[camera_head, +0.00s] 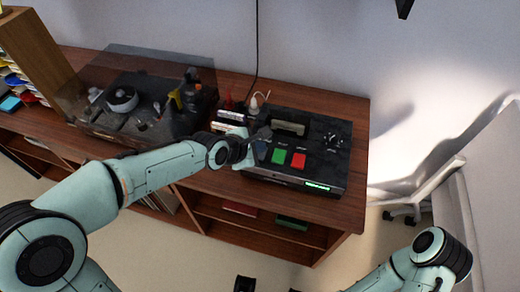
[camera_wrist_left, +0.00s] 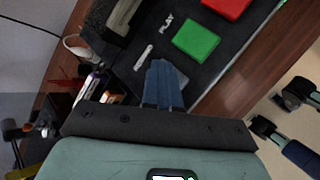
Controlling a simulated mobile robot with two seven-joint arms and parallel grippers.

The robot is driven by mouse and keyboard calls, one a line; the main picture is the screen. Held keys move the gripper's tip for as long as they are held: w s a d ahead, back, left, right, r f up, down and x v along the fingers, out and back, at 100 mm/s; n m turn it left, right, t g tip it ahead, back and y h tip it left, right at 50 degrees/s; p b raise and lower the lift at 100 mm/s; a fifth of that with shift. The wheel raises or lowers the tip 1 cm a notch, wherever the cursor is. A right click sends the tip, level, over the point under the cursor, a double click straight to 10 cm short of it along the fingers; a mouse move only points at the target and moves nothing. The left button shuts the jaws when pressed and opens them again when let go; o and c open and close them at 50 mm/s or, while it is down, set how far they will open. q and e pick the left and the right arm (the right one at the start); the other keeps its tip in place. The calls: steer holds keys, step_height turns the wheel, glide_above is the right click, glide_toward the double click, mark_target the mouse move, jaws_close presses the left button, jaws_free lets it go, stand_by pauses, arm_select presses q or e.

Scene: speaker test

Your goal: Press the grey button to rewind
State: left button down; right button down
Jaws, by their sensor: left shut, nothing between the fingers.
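The black tape machine (camera_head: 325,172) sits on the right part of the wooden cabinet. On its top are a green button (camera_head: 278,156) and a red button (camera_head: 299,160). The grey button (camera_head: 261,149) is left of the green one, partly hidden by my left gripper (camera_head: 264,134). In the left wrist view, the shut, empty blue fingers (camera_wrist_left: 163,84) are over the grey button's place, beside the green button (camera_wrist_left: 196,40); I cannot tell whether they touch it. My right gripper (camera_head: 268,287) is low at the bottom edge, its dark fingertips apart, away from the machine.
A reel player (camera_head: 123,98) under a clear cover stands left on the wooden cabinet (camera_head: 340,205). Small bottles and cassettes (camera_head: 230,116) stand close behind my left gripper. A white wall is behind. Open floor lies in front.

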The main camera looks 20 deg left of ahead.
arm_select(q)
steer(key=shift+r+p, duration=0.8)
steer(key=shift+r, duration=0.1)
step_height(320, 180, up, 5)
steer(key=p, duration=0.4)
stand_by(0.6)
